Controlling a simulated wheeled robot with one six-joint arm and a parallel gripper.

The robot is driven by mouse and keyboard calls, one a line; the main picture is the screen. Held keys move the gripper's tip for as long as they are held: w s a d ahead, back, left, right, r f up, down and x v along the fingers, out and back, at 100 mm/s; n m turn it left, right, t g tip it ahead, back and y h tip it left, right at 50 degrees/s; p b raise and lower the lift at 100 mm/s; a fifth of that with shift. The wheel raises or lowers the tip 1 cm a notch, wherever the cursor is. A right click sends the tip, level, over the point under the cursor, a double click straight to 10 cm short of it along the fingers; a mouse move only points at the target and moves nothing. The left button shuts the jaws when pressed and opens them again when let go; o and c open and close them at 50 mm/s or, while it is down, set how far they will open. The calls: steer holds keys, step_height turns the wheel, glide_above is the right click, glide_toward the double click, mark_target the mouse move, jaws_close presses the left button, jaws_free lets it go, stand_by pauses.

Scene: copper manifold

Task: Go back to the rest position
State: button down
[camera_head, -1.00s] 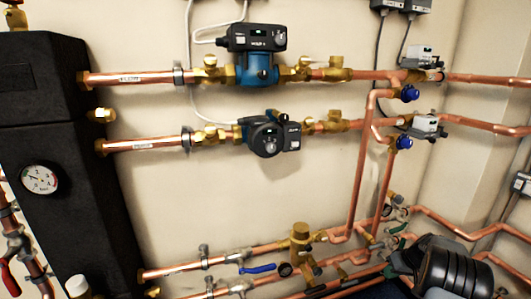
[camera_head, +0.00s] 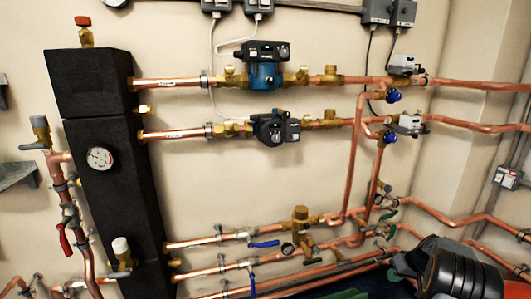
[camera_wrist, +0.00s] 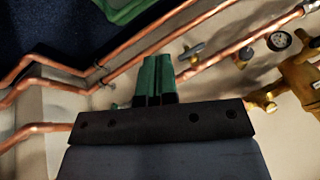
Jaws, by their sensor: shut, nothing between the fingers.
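My gripper (camera_wrist: 154,80) shows in the wrist view with its two green fingers side by side, shut and empty. Copper pipes run behind and beside its fingers there. In the head view, part of my dark arm is at the lower right, in front of the lower pipes; the fingers cannot be made out there. The copper manifold (camera_head: 352,170) covers the wall, with an upper blue pump (camera_head: 264,74) and a lower dark pump (camera_head: 270,128). A blue lever (camera_head: 264,244) sits on a lower pipe.
A tall black block (camera_head: 110,190) with a round gauge (camera_head: 99,158) stands at the left. A red lever (camera_head: 65,243) hangs beside it. Blue caps (camera_head: 392,96) and grey actuators (camera_head: 408,64) stick out at the right. Bare wall lies between the upper and lower pipes.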

steer(key=s+a+r+h+p, duration=0.1)
steer(key=s+a+r+p, duration=0.1)
steer(key=a+r+p, duration=0.65)
steer(key=s+a+r+p, duration=0.3)
steer(key=r, duration=1)
steer(key=s+a+r+h+p, duration=0.15)
steer(key=a+r+p, duration=0.4)
steer(key=r, duration=0.55)
steer(key=s+a+r+p, duration=0.5)
steer(key=s+r+p, duration=0.2)
steer(key=s+r, duration=0.2)
steer(key=s+a+r+h+p, duration=0.1)
steer(key=s+a+r+p, duration=0.4)
steer(key=s+r+p, duration=0.3)
steer(key=shift+s+a+r, duration=0.4)
steer(key=shift+s, duration=0.3)
